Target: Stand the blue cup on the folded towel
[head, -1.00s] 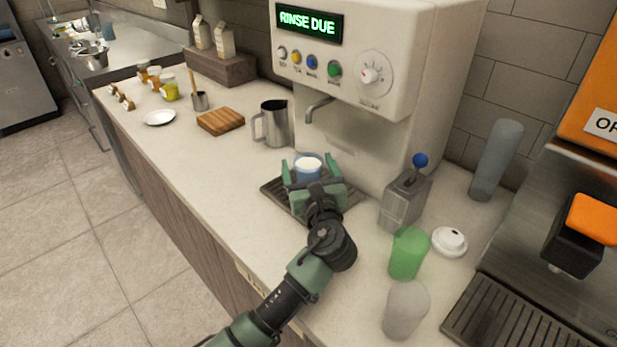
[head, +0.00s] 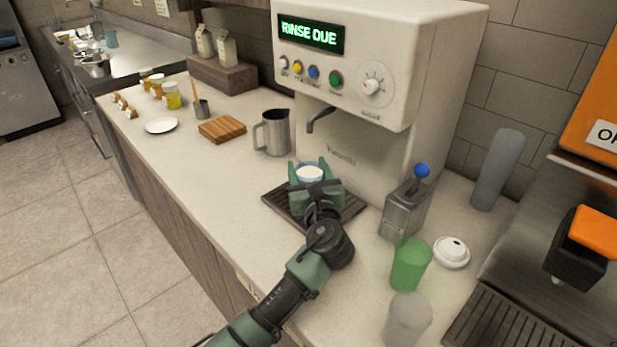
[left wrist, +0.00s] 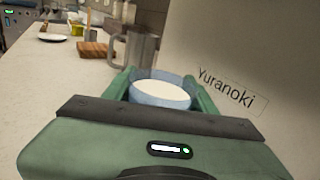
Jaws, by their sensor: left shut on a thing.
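The blue cup (head: 311,181) has a pale inside and is upright over the drip tray (head: 278,199) of the cream coffee machine. My left gripper (head: 309,168) is shut on the cup, with one green finger on each side. In the left wrist view the cup (left wrist: 160,94) shows between the fingers, with its rim level. The gripper hides the cup's base, so I cannot tell whether it touches the tray. I cannot make out a folded towel in either view. My right gripper is out of view.
A steel pitcher (head: 275,132) and a striped wooden board (head: 222,129) stand left of the machine (head: 385,60). A grey metal container with a blue knob (head: 405,208), a green cup (head: 411,264), a clear cup (head: 407,320) and a white lid (head: 451,252) are to the right. The front-left counter is clear.

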